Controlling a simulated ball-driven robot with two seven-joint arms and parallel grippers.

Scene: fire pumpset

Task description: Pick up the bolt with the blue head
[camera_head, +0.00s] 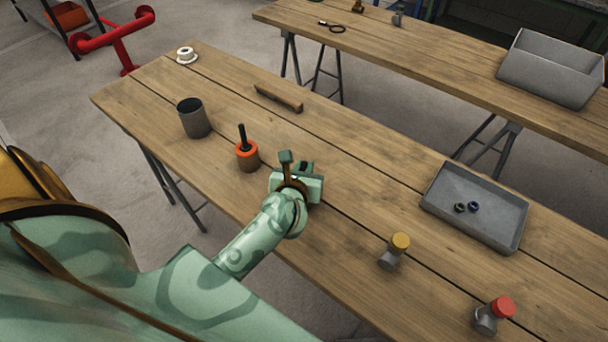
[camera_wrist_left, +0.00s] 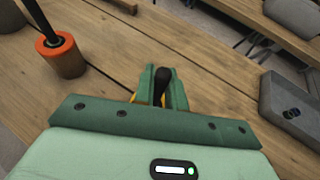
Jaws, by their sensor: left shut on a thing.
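My left gripper (camera_head: 302,172) reaches over the middle of the near table and is shut on a dark, rounded thing. In the left wrist view this dark thing (camera_wrist_left: 162,84) stands up between the green fingers (camera_wrist_left: 160,92); a little yellow shows low beside them. Its lower part is hidden, and I cannot tell whether it is a bolt. A small dark-blue piece (camera_head: 473,206) lies in the grey tray (camera_head: 440,192) beside a dark greenish piece (camera_head: 460,208); both are too small to identify. No blue bolt head shows clearly. My right gripper is not in view.
An orange-topped brown holder with a black rod (camera_head: 246,158) and a grey cup (camera_head: 193,118) stand left of the gripper. A wooden bar (camera_head: 279,97) lies behind. Yellow-topped (camera_head: 394,252) and red-topped (camera_head: 492,316) grey pieces are at the right. A second table (camera_head: 420,70) stands beyond.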

